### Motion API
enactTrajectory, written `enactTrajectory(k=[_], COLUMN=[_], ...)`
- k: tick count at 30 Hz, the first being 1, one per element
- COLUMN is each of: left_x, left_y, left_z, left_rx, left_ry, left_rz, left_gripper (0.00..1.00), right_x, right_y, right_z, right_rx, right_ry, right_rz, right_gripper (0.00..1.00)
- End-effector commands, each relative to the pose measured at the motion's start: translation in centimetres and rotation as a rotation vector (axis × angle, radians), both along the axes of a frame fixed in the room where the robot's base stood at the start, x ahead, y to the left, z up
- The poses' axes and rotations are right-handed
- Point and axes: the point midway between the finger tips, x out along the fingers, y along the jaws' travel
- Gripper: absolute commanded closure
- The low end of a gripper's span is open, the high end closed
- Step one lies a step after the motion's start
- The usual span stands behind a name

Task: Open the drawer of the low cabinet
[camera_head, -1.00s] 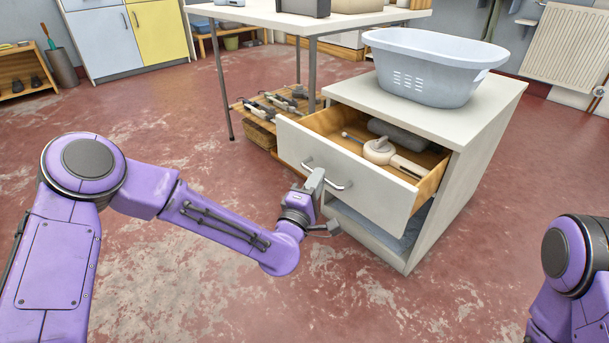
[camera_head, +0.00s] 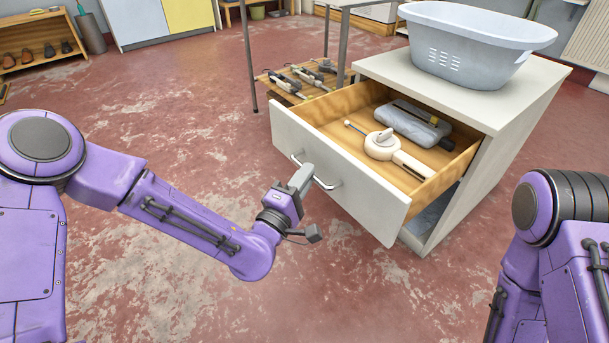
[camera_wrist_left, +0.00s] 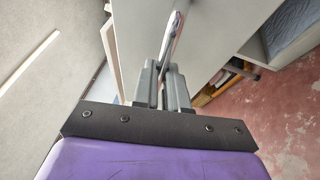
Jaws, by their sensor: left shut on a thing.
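The low cabinet (camera_head: 481,148) is white and stands right of centre in the head view. Its drawer (camera_head: 335,172) is pulled well out, with a white front and wooden sides. A metal bar handle (camera_head: 327,185) is on the drawer front. My left gripper (camera_head: 304,176) is shut on the handle; in the left wrist view its fingers (camera_wrist_left: 165,85) close around the bar (camera_wrist_left: 176,30). Inside the drawer lie a cream tool with a round body (camera_head: 383,146) and a grey folded item (camera_head: 415,122) with a dark strip. My right gripper is out of view.
A light blue tub (camera_head: 475,50) stands on the cabinet top. A table leg (camera_head: 249,60) and a low wooden rack (camera_head: 305,80) with tools are behind the drawer. Red worn floor in front of the drawer is clear.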

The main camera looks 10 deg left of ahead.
Motion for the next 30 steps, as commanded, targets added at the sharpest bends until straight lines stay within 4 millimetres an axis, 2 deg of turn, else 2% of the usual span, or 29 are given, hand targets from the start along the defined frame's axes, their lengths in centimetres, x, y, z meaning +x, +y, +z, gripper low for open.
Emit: enactTrajectory(k=[3,4,6,14,17,27,30], left_x=[-0.1,-0.1,-0.1,-0.1,-0.8,-7.6,-8.9], left_y=[-0.1,-0.1,-0.1,0.0,0.3,3.1,3.7], left_z=[0.0,-0.1,-0.1,0.0,-0.1,-1.4,-1.8], left_rx=[0.002,0.002,0.002,0.0,0.0,-0.002,0.001], left_ry=[0.001,0.001,0.001,0.001,0.002,0.006,0.004], left_rz=[-0.006,-0.006,-0.004,0.0,-0.001,-0.001,-0.001], left_gripper=[1.0,0.81,0.62,0.62,0.62,0.62,0.62], right_x=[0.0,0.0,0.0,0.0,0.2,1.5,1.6], right_y=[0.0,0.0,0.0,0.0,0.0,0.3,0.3], right_z=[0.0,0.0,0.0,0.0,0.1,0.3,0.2], right_rx=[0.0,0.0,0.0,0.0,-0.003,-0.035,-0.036], right_ry=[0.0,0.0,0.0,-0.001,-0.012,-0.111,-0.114], right_rz=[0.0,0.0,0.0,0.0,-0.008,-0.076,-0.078], right_gripper=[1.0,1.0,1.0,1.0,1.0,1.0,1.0])
